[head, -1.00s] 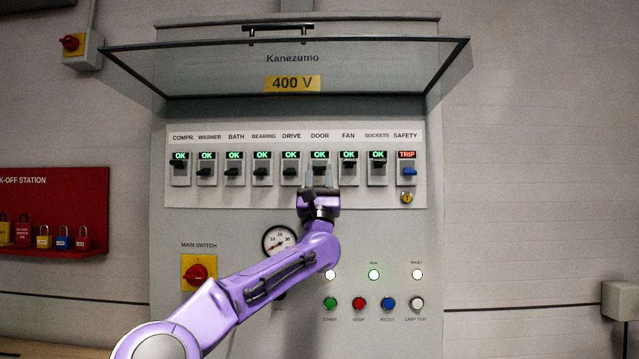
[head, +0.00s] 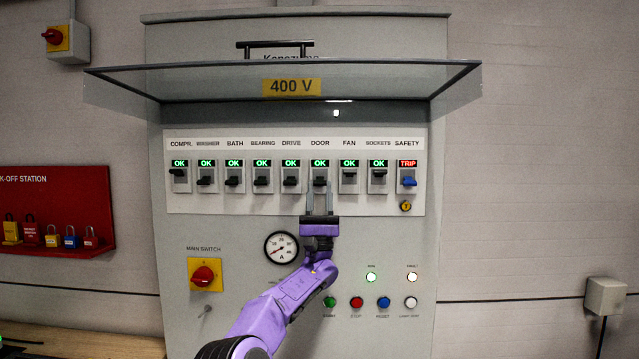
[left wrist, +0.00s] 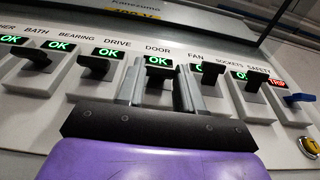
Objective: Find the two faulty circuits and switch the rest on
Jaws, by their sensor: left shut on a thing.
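A row of black-levered breakers sits on the white strip (head: 297,205) of the grey cabinet, labelled COMPR. to SOCKETS, each under a green OK display. The levers of COMPR. (head: 178,172), FAN (head: 348,174) and SOCKETS (head: 379,174) sit higher than those of WASHER (head: 205,182), BATH (head: 233,182), BEARING (head: 261,181) and DRIVE (head: 290,181). The SAFETY breaker (head: 409,181) has a blue lever under a red TRIP display. My left gripper (head: 319,192) is shut on the DOOR breaker lever (left wrist: 158,72), a finger on each side. My right gripper is out of view.
The raised clear cover (head: 200,80) juts out above the breakers. Below are an ammeter (head: 281,247), a red main switch (head: 203,276), lit lamps and several push buttons (head: 384,302). A red lock-off board (head: 60,200) hangs left.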

